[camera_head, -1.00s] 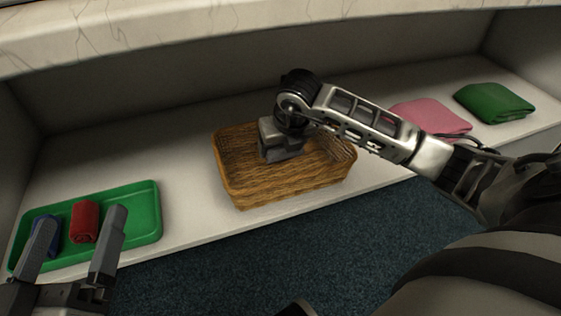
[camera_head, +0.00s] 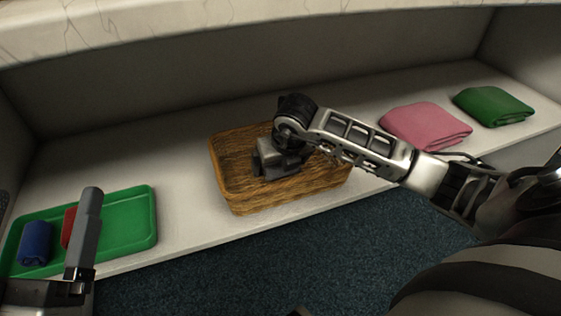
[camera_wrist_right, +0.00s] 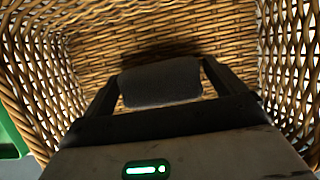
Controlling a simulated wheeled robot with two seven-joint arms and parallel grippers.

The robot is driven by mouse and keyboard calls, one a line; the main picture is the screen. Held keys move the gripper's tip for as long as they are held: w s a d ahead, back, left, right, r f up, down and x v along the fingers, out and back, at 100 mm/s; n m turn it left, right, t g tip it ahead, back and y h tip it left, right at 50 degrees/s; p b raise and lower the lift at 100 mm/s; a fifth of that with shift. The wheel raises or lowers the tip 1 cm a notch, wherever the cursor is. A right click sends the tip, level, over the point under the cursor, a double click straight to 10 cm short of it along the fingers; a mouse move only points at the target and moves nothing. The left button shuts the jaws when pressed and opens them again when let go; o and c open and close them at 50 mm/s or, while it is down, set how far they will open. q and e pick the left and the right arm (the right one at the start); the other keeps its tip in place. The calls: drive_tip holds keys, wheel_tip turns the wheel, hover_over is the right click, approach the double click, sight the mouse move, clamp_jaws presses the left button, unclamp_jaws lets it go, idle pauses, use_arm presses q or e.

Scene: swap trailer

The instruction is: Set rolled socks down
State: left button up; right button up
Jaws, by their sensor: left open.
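A dark grey roll of socks (camera_wrist_right: 160,84) is between the fingers of my right gripper (camera_wrist_right: 160,78) in the right wrist view, with both fingers against its sides. In the head view my right gripper (camera_head: 275,168) is down inside the wicker basket (camera_head: 240,202), and the roll is hidden there. A blue roll (camera_head: 36,243) and a red roll (camera_head: 69,227) lie in the green tray (camera_head: 135,225) at left. My left gripper (camera_head: 48,202) is open over the tray. Its right finger partly covers the red roll; its other finger is mostly out of view.
A folded pink cloth (camera_head: 425,125) and a folded green cloth (camera_head: 493,105) lie on the shelf (camera_head: 180,170) at right. The shelf between tray and basket is clear. A back wall and an upper ledge (camera_head: 250,20) bound the space.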

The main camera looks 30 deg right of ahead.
drive_tip(key=shift+r, duration=0.2)
use_arm(q)
wheel_tip(320, 180, down, 7)
drive_tip(key=s+n+g+y+p, duration=0.2)
drive_tip(key=n+g+p, duration=0.2)
drive_tip(key=shift+s+d+n+g+y+p, duration=0.2)
drive_tip(key=shift+d+n+g+y+p, duration=0.1)
drive_tip(key=shift+d+n+y+p, duration=0.1)
use_arm(e)
drive_tip(key=v, duration=1.1)
drive_tip(key=shift+s+r, duration=0.3)
drive_tip(key=shift+r, duration=0.05)
